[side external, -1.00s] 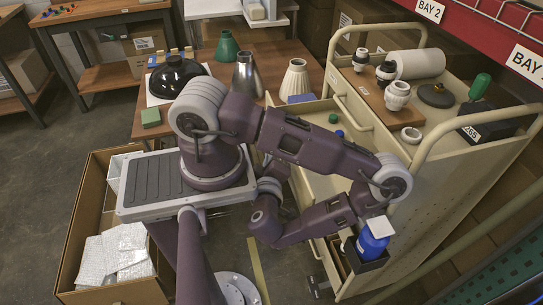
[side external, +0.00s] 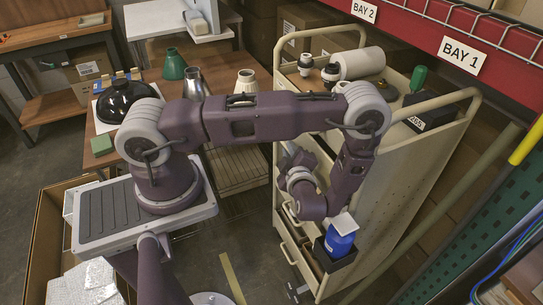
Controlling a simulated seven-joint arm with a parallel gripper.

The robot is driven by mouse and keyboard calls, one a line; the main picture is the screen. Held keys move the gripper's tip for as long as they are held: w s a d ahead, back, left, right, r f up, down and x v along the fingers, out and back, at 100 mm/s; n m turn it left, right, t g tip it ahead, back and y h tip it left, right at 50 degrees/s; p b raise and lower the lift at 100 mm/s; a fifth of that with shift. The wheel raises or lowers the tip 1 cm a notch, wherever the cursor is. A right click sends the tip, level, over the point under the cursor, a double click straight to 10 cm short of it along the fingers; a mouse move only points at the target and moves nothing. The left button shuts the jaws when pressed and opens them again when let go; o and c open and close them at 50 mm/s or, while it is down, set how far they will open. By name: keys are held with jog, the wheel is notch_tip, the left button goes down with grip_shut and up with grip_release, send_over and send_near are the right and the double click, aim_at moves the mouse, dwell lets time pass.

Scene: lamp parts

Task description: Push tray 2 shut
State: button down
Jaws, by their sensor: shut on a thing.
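The cream cart (side external: 400,165) stands right of centre, with its tray fronts facing left. A tray front with a handle (side external: 287,208) shows low on that side, close to flush with the cart. I cannot read any tray number, so I cannot tell which is tray 2. My gripper (side external: 291,155) is at the cart's left face, beside the tray fronts and partly behind my wrist. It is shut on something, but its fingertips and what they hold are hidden. My arm also hides much of the tray fronts.
A blue bottle (side external: 340,242) stands in a dark bin on the cart's near end, close to my forearm. Lamp parts and a dark box (side external: 429,112) are on the cart top. A wooden table (side external: 215,92) with shades stands behind. An open carton (side external: 42,225) is at left.

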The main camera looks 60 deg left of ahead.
aim_at(298, 144)
jog(key=shift+w+r, duration=0.15)
jog(key=shift+w, duration=1.3)
jog(key=c, duration=1.8)
grip_release()
jog(key=shift+o, duration=0.2)
